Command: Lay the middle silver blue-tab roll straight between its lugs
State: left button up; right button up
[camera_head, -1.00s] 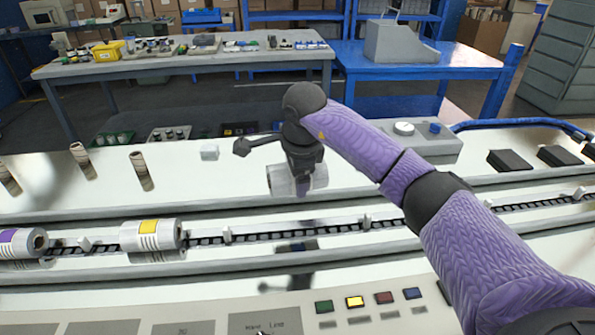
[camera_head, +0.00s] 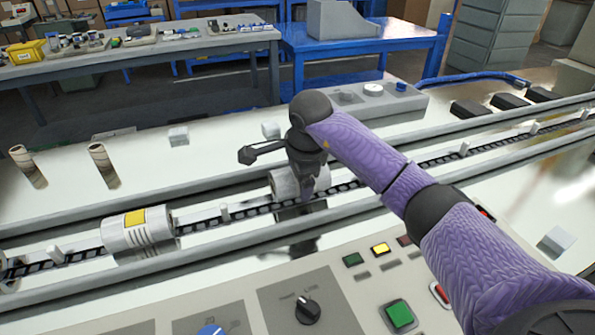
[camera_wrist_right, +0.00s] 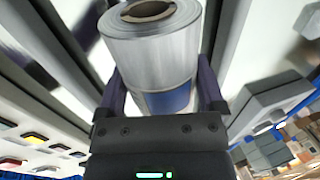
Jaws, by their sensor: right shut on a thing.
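My right gripper (camera_head: 306,190) is shut on a silver roll (camera_head: 284,183) and holds it at the chain channel (camera_head: 250,209). In the right wrist view the silver roll (camera_wrist_right: 152,48) shows its open core and a blue tab (camera_wrist_right: 166,98) between the fingers. I cannot tell whether it touches the channel. A lug (camera_head: 224,211) stands to its left and another lug (camera_head: 464,149) farther right along the chain. A silver roll with a yellow tab (camera_head: 139,234) lies in the channel to the left. My left gripper is not in view.
Small pale blocks (camera_head: 178,136) sit behind the channel. A control panel with a green button (camera_head: 398,314) and a black knob (camera_head: 307,310) lies in front. Rails (camera_head: 215,182) run along the channel.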

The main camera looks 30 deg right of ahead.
jog(key=shift+f, duration=0.35)
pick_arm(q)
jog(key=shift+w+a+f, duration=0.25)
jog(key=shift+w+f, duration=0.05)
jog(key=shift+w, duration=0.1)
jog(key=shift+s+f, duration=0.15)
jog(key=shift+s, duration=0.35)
pick_arm(e)
jog(key=shift+f, duration=0.35)
pick_arm(q)
jog(key=shift+b, duration=0.3)
pick_arm(e)
jog(key=o, duration=1.3)
jog(key=shift+f, duration=0.1)
jog(key=shift+o, duration=0.2)
jog(key=p+v, duration=0.4)
jog(key=v, duration=0.5)
jog(key=shift+r, duration=0.35)
jog(key=shift+s+r, duration=0.1)
jog(key=shift+r, duration=0.1)
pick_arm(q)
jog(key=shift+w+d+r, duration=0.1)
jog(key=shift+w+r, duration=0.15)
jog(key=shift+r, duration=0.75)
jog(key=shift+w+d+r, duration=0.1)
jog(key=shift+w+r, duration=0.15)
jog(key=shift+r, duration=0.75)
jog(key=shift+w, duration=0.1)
